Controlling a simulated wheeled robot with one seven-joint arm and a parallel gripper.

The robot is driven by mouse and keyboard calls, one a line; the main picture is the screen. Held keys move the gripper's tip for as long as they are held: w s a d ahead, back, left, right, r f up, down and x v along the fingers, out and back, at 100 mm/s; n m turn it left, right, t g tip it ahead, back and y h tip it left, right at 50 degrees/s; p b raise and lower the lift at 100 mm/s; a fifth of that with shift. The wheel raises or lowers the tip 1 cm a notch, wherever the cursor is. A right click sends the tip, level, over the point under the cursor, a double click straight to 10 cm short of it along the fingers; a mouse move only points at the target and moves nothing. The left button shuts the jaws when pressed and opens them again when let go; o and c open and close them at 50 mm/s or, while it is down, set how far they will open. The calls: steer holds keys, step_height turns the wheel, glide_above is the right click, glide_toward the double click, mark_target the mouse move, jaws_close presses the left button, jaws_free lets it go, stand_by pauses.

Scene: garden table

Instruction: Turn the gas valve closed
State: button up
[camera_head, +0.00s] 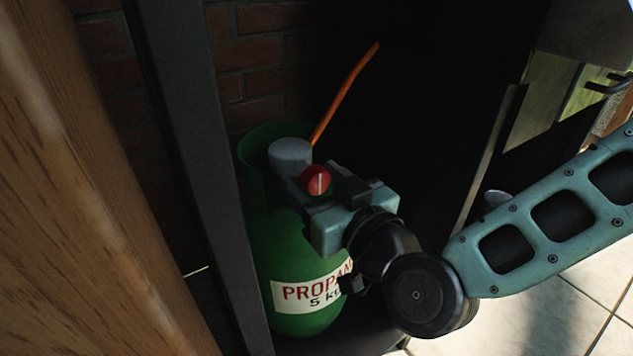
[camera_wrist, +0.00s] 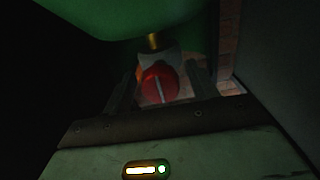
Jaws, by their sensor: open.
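The gas valve is a red round knob (camera_head: 315,180) with a white line across it, on the grey regulator (camera_head: 290,154) at the top of a green propane bottle (camera_head: 265,250). The wrist view also shows the red knob (camera_wrist: 159,82) between the two dark fingers, which stand apart, with gaps beside the knob. Whether a finger touches the knob cannot be told. Part of the bottle is hidden behind my gripper.
An orange hose (camera_head: 343,95) rises from the regulator. A dark post (camera_head: 198,170) and a wooden post (camera_head: 85,200) stand to the left. A brick wall (camera_head: 262,65) is behind, and a dark cabinet panel (camera_head: 430,130) is to the right. Pale floor tiles (camera_head: 555,310) lie at lower right.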

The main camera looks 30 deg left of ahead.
steer(key=c, duration=1)
steer(key=shift+o, duration=0.2)
steer(key=shift+m, duration=0.3)
steer(key=m+p, duration=0.2)
steer(key=m, duration=0.1)
steer(key=m+p, duration=0.2)
steer(key=m, duration=0.3)
steer(key=m+p, duration=0.2)
steer(key=m, duration=0.2)
steer(key=shift+s+m+p, duration=0.1)
steer(key=shift+m+p, duration=0.2)
steer(key=shift+p, duration=0.1)
steer(key=m+p, duration=0.1)
steer(key=m, duration=0.3)
steer(key=shift+p, duration=0.4)
